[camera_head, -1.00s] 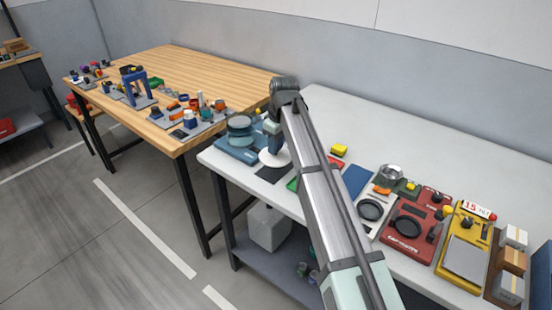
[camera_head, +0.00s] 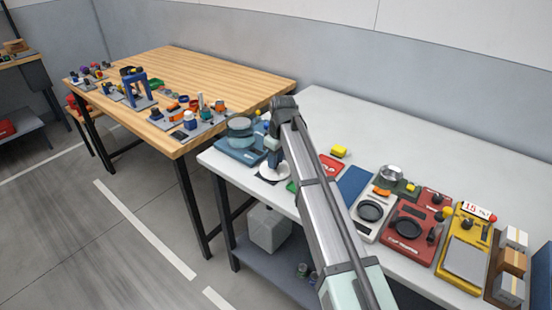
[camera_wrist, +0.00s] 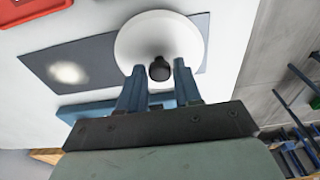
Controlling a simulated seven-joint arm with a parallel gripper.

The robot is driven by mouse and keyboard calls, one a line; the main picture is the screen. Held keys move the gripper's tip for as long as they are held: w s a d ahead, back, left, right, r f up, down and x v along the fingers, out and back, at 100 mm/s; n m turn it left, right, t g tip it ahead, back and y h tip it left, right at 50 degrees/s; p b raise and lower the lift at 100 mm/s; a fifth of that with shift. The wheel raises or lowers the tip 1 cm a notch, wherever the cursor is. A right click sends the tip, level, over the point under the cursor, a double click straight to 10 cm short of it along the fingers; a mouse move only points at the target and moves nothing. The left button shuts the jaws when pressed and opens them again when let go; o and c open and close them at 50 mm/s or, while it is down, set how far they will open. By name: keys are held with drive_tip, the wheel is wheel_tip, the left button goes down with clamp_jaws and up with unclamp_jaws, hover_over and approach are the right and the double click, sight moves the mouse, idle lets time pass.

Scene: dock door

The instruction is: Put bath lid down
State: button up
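The bath lid is a white disc with a black knob; in the wrist view the lid (camera_wrist: 140,40) lies over a dark mat (camera_wrist: 100,50), knob towards me. In the head view the lid (camera_head: 268,174) shows low beneath my gripper (camera_head: 273,158), near the table's left edge. In the wrist view my gripper (camera_wrist: 157,75) is open, its two blue fingers apart on either side of the knob, with a gap visible at each side.
Scale-like devices, including a red one (camera_head: 408,243), stand further right. The white table (camera_head: 400,130) is clear at the back.

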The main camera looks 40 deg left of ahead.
sight(279, 170)
drive_tip(key=o, duration=0.3)
wheel_tip(279, 170, up, 12)
drive_tip(key=d, duration=0.1)
drive_tip(key=shift+d, duration=0.2)
idle(0.4)
idle(0.5)
